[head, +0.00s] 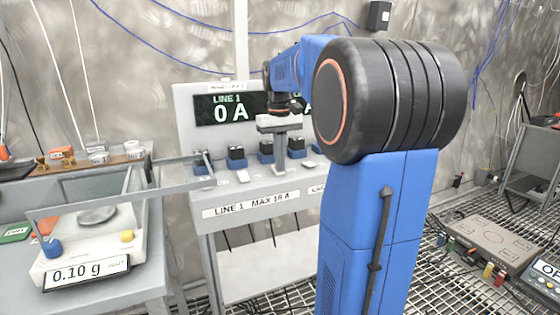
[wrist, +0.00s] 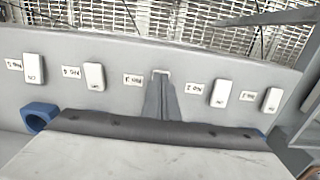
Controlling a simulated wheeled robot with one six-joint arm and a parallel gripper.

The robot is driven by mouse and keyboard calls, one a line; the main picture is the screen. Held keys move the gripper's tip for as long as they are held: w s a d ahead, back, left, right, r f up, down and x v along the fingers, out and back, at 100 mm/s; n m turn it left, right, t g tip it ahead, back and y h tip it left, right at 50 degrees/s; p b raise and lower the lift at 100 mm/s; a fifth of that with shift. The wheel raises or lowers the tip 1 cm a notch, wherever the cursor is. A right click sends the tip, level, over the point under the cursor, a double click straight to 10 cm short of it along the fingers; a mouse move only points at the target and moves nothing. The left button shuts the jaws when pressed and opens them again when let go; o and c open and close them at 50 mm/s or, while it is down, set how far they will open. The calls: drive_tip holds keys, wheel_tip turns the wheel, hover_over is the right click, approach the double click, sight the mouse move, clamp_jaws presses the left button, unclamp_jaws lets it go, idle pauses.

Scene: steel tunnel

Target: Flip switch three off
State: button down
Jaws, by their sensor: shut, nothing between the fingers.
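A grey panel (head: 185,110) carries a row of white rocker switches on its sloped front, with upside-down labels in the wrist view. My gripper (head: 281,170) points down at the middle of this row, its fingers shut and empty. In the wrist view the fingertips (wrist: 160,84) overlap the middle switch (wrist: 161,72), whose label seems to read 3. Only that switch's edge shows, so its position and any contact cannot be told. Neighbouring switches (wrist: 94,76) and (wrist: 221,93) stand clear. The Line 1 display (head: 229,108) reads 0 A.
Black plugs in blue sockets (head: 236,157) line up behind the switches, close to my gripper. On the left is a bench with a scale (head: 87,272) reading 0.10 g and a grey frame (head: 120,198). A flat grey device (head: 495,240) sits at right.

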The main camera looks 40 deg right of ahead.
drive_tip(key=shift+w+f, duration=0.1)
drive_tip(key=shift+f, duration=0.15)
drive_tip(key=shift+w+d+r, duration=0.15)
drive_tip(key=shift+w+d, duration=0.1)
drive_tip(key=shift+w, duration=0.45)
drive_tip(key=shift+r, duration=0.1)
drive_tip(key=shift+w+r, duration=0.1)
drive_tip(key=shift+r, duration=0.2)
wheel_tip(320, 180, up, 13)
drive_tip(key=shift+w+r, duration=0.15)
drive_tip(key=shift+r, duration=0.05)
